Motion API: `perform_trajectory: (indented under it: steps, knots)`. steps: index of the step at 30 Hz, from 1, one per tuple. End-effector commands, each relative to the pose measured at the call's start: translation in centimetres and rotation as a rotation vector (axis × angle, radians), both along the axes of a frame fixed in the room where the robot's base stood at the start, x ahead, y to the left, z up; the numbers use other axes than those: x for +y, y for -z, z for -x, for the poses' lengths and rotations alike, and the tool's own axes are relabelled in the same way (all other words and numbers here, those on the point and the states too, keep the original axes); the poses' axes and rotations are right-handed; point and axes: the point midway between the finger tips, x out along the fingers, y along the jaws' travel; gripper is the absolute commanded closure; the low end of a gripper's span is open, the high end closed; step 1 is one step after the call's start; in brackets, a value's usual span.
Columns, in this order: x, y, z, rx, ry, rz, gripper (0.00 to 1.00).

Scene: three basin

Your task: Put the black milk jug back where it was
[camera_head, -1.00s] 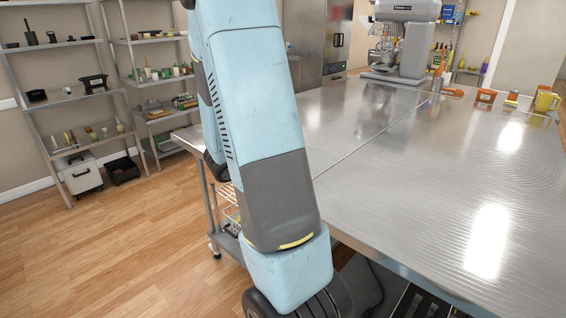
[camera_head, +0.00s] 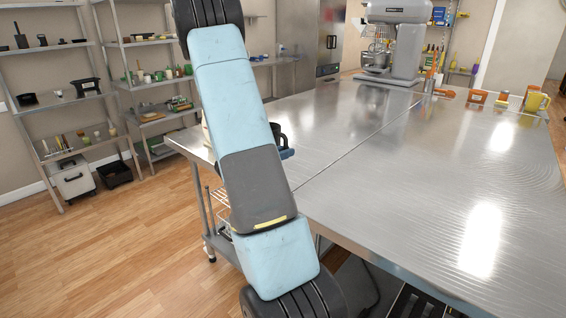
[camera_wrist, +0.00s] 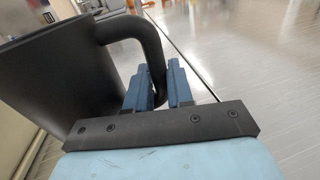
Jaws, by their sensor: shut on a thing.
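The black milk jug (camera_wrist: 55,80) fills the left of the wrist view, with its curved handle between the two blue fingers of my gripper (camera_wrist: 160,88). My gripper is shut on that handle. In the head view, a dark part of the jug (camera_head: 275,131) and a bit of my blue gripper (camera_head: 287,154) show just right of my arm, over the left edge of the steel table. My arm hides most of both there. I cannot tell whether the jug touches the table.
The steel table (camera_head: 420,190) is broad and mostly clear. A grey stand mixer (camera_head: 397,45) stands at its back. A yellow jug (camera_head: 537,102) and orange items (camera_head: 477,97) stand at the far right. Metal shelves (camera_head: 60,100) with kitchenware line the left wall.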

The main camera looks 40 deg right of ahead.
Motion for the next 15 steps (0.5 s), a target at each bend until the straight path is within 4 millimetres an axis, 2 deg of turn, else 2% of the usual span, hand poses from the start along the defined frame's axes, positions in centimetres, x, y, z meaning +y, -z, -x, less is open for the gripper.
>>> perform_trajectory:
  steps: [4,10,15]
  knots:
    - [-0.5,0.7,-0.4,0.001,0.001,0.000,1.00]
    - [-0.4,3.1,-0.3,0.004,0.000,0.000,1.00]
    - [-0.3,3.6,-0.4,-0.001,-0.001,0.000,1.00]
